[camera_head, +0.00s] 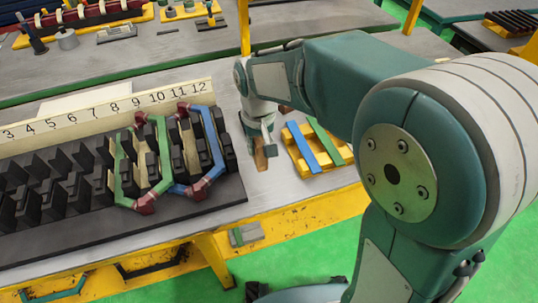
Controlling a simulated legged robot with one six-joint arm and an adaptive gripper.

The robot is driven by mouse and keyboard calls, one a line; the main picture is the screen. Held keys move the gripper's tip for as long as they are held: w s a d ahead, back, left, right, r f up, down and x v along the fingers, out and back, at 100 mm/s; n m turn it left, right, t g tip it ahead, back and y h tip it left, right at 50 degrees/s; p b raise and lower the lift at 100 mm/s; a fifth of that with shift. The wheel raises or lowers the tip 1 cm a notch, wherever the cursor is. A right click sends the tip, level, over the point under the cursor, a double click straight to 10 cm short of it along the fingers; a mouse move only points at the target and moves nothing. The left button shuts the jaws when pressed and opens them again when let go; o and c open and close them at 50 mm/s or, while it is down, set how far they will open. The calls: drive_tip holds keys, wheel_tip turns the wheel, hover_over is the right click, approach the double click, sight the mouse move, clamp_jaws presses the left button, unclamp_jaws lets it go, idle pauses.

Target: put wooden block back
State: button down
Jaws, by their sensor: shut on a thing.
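My gripper (266,138) points down over the grey table, right of the black slotted fixture. It is shut on a small brown wooden block (261,156), which is upright at or just above the table top. Whether the block touches the table is hard to tell. My wrist and arm hide part of the fingers from above. A yellow pallet-like holder (302,163) stands just right of the block, with a blue strip (303,148) and a green strip (326,142) lying across it.
The black fixture (215,203) carries a green coil (164,150) and a blue coil (217,143) at its right end. A numbered cream strip (75,122) runs behind it. Bare table (270,187) lies in front of the block. Another bench (180,50) with tools stands behind.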

drive_tip(key=shift+w+d+f, duration=0.4)
drive_tip(key=shift+w+f, duration=0.1)
drive_tip(key=shift+f, duration=0.8)
drive_tip(key=shift+w+d+f, duration=0.45)
drive_tip(key=shift+w+f, duration=0.1)
drive_tip(key=shift+f, duration=0.75)
drive_tip(key=shift+w+d+f, duration=0.4)
drive_tip(key=shift+w+f, duration=0.1)
drive_tip(key=shift+f, duration=0.8)
drive_tip(key=shift+c, duration=1.9)
unclamp_jaws()
drive_tip(key=shift+f, duration=0.1)
